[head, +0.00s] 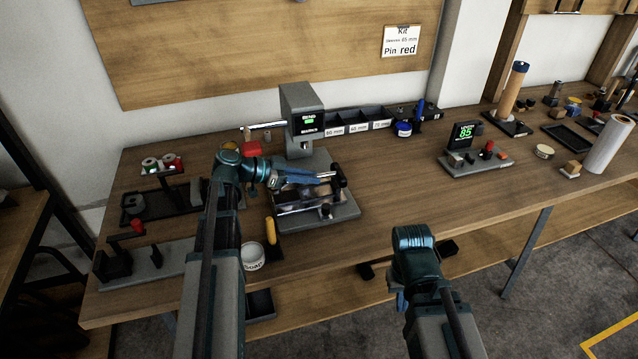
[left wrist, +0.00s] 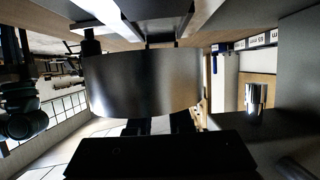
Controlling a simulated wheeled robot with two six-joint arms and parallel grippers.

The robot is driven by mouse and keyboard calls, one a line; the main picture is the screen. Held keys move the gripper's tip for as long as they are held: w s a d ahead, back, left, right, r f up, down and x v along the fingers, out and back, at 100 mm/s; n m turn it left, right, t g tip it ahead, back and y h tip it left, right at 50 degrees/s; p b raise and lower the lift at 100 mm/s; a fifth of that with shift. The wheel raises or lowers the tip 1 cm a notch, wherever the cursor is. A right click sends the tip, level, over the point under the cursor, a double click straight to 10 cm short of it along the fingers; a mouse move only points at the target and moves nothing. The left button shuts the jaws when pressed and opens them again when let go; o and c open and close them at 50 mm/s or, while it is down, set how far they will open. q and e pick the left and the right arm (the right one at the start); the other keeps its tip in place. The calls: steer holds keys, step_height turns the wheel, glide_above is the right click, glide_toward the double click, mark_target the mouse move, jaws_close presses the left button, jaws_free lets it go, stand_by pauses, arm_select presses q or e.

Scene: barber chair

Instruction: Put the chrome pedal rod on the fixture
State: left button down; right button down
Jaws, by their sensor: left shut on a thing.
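My left gripper (head: 328,180) reaches over the grey fixture (head: 345,212) at the middle left of the bench. In the left wrist view, a wide, curved chrome surface (left wrist: 140,85) lies close in front of the dark gripper body. I take it to be the chrome pedal rod, held in the shut left gripper. In the head view a chrome bar (head: 303,208) shows low over the fixture's base; I cannot tell whether it is that same rod or whether it touches the base. My right arm hangs at the bench's front edge; its fingertips are not clear.
A grey stand with a lit display (head: 303,112) rises behind the fixture. Labelled bins (head: 358,120) stand to its right. A white round tin (head: 251,257) and a yellow handle (head: 270,231) lie left of the fixture. The bench (head: 400,200) is clear right of the fixture.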

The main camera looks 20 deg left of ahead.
mark_target(313, 175)
arm_select(q)
steer(key=shift+d, duration=0.1)
steer(key=shift+w+d, duration=0.25)
steer(key=x, duration=0.2)
steer(key=shift+w+d+r, duration=0.1)
steer(key=shift+w+d, duration=0.05)
steer(key=shift+d, duration=0.15)
step_height(313, 175, down, 3)
steer(key=b, duration=0.3)
steer(key=shift+a+r, duration=0.15)
steer(key=shift+r, duration=0.05)
steer(key=shift+f+b, duration=0.25)
steer(key=shift+b, duration=0.1)
steer(key=c, duration=0.8)
jaws_free()
steer(key=shift+r, duration=0.1)
steer(key=shift+c, duration=0.2)
